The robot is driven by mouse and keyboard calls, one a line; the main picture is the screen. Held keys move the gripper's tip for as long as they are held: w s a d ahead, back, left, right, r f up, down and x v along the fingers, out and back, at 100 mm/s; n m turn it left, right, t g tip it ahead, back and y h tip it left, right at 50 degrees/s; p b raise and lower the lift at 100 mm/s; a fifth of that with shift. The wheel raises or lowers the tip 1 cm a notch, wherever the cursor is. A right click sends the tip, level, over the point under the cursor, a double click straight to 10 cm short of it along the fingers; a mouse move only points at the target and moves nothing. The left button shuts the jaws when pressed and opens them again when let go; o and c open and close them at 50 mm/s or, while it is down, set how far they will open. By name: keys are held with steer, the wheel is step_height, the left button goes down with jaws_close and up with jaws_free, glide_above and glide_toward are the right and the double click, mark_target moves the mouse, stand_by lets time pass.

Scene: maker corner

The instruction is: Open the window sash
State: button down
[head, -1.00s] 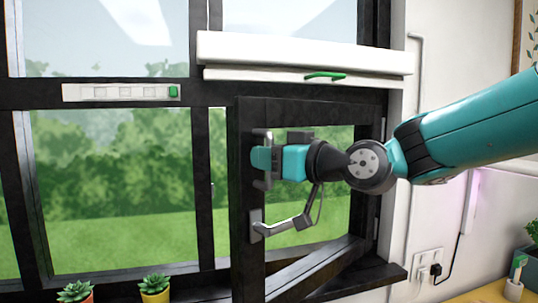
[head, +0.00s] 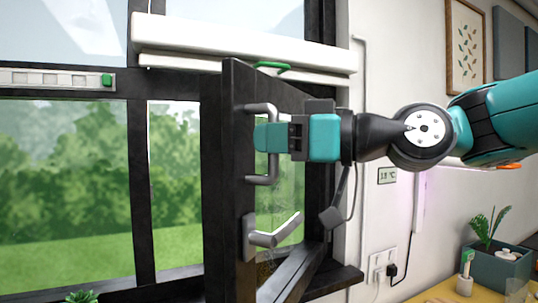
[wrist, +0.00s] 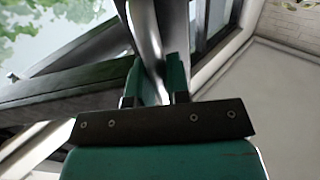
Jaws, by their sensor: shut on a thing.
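The dark window sash (head: 227,180) stands swung inward at an angle from the black window frame (head: 139,190) in the head view. A grey D-shaped pull handle (head: 262,108) is fixed on its free edge, and a grey lever handle (head: 276,237) sits below it, pointing sideways. My gripper (head: 268,137) is shut around the upright bar of the pull handle. In the wrist view the teal fingers (wrist: 160,82) are on either side of the metal bar (wrist: 146,45). Part of the bar is hidden by the fingers.
A white blind box with a green handle (head: 272,67) hangs just above the sash. A white vent strip with a green slider (head: 106,80) is on the left. A plant box (head: 494,268) and a brush stand on the yellow table at right.

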steer(key=c, duration=1.1)
jaws_free()
steer(key=shift+d, duration=0.15)
